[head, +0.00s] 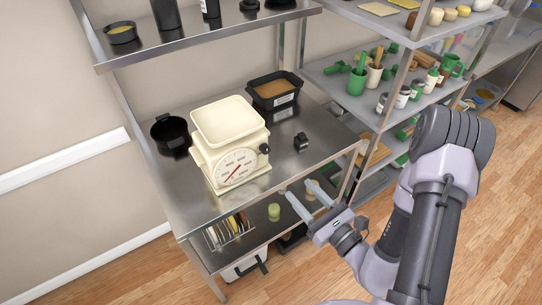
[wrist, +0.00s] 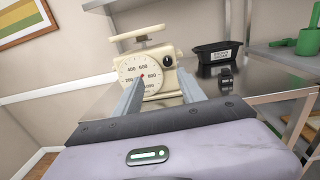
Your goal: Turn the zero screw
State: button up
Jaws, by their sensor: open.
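A cream kitchen scale (head: 229,139) with a square pan on top stands on the steel table. Its round white dial (head: 238,167) with a red needle faces the front. A black knob (head: 264,149), which looks like the zero screw, sticks out on the right side of the scale. In the wrist view the scale (wrist: 150,68) is straight ahead, with the dark knob (wrist: 168,60) at its right. My gripper (head: 297,190) is open and empty, in front of the table edge, to the right of and lower than the dial, apart from the scale.
A black round pot (head: 171,132) is left of the scale. A black tub with brown contents (head: 275,92) is behind it to the right. A small black object (head: 301,141) stands on the table right of the knob. An upper shelf (head: 210,45) overhangs the back. The table's front right is clear.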

notch_tip(320, 180, down, 2)
jog(key=w+h+b, duration=0.1)
jog(key=b, duration=1.3)
send_near(267, 151)
jog(key=f, duration=0.1)
jog(key=shift+m, duration=0.4)
jog(key=x, duration=0.5)
jog(key=r+x, duration=0.1)
jog(key=x, duration=0.2)
jog(key=shift+w+a+p, duration=0.15)
jog(key=shift+w+p, duration=0.1)
jog(key=shift+p, duration=0.15)
jog(key=shift+c, duration=0.5)
grip_shut()
